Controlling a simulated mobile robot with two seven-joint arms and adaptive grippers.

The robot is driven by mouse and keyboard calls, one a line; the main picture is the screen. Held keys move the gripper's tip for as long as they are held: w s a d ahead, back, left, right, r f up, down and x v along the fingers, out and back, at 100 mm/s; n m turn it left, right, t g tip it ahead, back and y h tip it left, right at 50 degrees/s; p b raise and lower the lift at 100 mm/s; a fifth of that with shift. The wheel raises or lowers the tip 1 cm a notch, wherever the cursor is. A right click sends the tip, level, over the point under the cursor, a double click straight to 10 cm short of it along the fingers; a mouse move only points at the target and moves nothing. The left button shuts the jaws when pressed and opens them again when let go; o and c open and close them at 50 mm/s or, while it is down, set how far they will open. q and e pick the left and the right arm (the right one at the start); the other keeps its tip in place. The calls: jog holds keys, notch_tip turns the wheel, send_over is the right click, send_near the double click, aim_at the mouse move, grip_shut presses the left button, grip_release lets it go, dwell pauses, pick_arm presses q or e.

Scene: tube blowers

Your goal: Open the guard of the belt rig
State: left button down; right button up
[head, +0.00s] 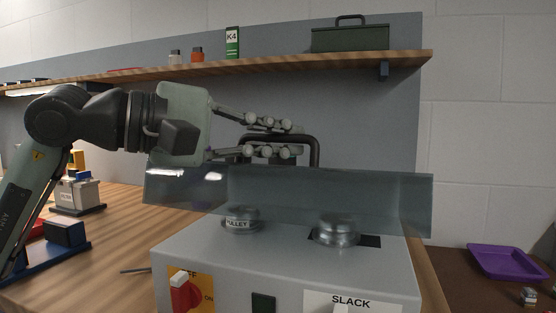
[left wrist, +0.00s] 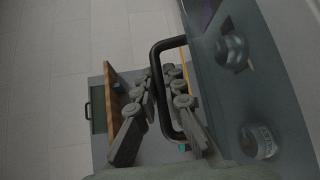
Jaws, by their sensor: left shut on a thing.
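The belt rig (head: 210,255) is a grey box on the bench. Its guard (head: 375,195) is a clear bluish panel across its top, with a black bar handle (head: 314,152) at its upper edge. Two metal pulleys (head: 337,231) show partly below the panel's lower edge. I cannot tell how far the guard is raised. My left gripper (head: 292,138) comes in from the left, its fingers closed on the handle. In the left wrist view the handle (left wrist: 156,70) passes between the fingers of my left gripper (left wrist: 164,84). My right gripper is not in view.
The rig's front has a red switch (head: 186,293) on a yellow plate and a label reading SLACK (head: 350,300). A wooden shelf (head: 350,62) with a green toolbox (head: 350,38) hangs behind. A purple tray (head: 498,262) lies at right. Blue-based items (head: 65,237) stand at left.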

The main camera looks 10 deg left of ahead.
pick_arm(q)
jog(key=w+r, duration=0.1)
jog(key=r+p, duration=0.1)
jog(key=r, duration=0.1)
jog(key=w+r, duration=0.1)
jog(key=r, duration=0.1)
jog(key=shift+w+d+r+p, duration=0.15)
jog(key=shift+w+d+p, duration=0.05)
jog(key=shift+w+p, duration=0.15)
jog(key=shift+w+d+r+n+y+p, duration=0.1)
jog(key=shift+w+r+n+y+p, duration=0.25)
jog(key=shift+w+r, duration=0.55)
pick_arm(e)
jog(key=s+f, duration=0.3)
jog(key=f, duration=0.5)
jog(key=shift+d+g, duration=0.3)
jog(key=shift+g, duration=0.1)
pick_arm(q)
jog(key=c, duration=1.9)
grip_release()
jog(key=shift+g, duration=0.3)
jog(key=shift+s, duration=0.1)
jog(key=v, duration=1.2)
